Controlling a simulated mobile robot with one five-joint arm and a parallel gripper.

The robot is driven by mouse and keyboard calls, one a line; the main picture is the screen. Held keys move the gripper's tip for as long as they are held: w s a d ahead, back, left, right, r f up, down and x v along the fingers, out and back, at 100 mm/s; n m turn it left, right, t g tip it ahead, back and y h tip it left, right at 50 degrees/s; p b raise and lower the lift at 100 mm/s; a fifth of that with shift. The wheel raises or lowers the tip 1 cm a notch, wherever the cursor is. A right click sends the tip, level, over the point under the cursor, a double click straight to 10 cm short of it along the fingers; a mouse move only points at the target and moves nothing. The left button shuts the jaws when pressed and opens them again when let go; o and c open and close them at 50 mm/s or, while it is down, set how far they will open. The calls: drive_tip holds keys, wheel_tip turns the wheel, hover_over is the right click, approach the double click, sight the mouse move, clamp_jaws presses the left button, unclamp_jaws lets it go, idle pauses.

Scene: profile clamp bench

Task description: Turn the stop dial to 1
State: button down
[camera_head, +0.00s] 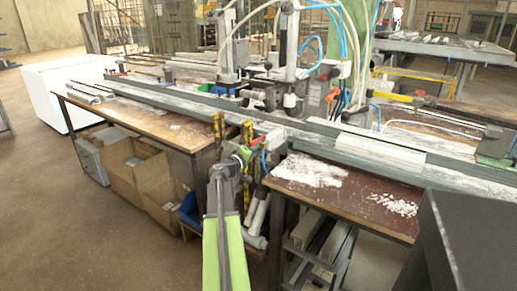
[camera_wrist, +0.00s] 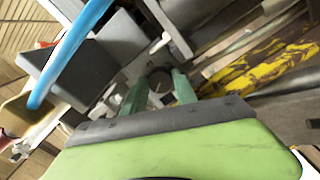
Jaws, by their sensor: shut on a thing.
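The stop dial (camera_wrist: 160,79) is a small dark round knob on a grey plate in the middle of the wrist view. My gripper (camera_wrist: 157,90) reaches it with two green fingers, one on each side, and is shut on it. The dial's marks and the number it points to are too small to read. In the head view my gripper (camera_head: 241,156) is at the front of the clamp bench, in the gap between the two table tops. The dial cannot be made out there.
A blue hose (camera_wrist: 68,50) and a grey block (camera_wrist: 105,55) are close on the left in the wrist view. Yellow-black striped bars (camera_wrist: 260,65) are on the right. The left wooden table (camera_head: 150,120) and the right table (camera_head: 345,195) flank my arm. Cardboard boxes (camera_head: 140,175) stand below.

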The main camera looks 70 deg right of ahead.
idle(0.3)
drive_tip(key=c, duration=1)
unclamp_jaws()
drive_tip(key=shift+o, duration=0.2)
drive_tip(key=v, duration=1.7)
drive_tip(key=shift+a, duration=0.25)
drive_tip(key=shift+w, duration=0.1)
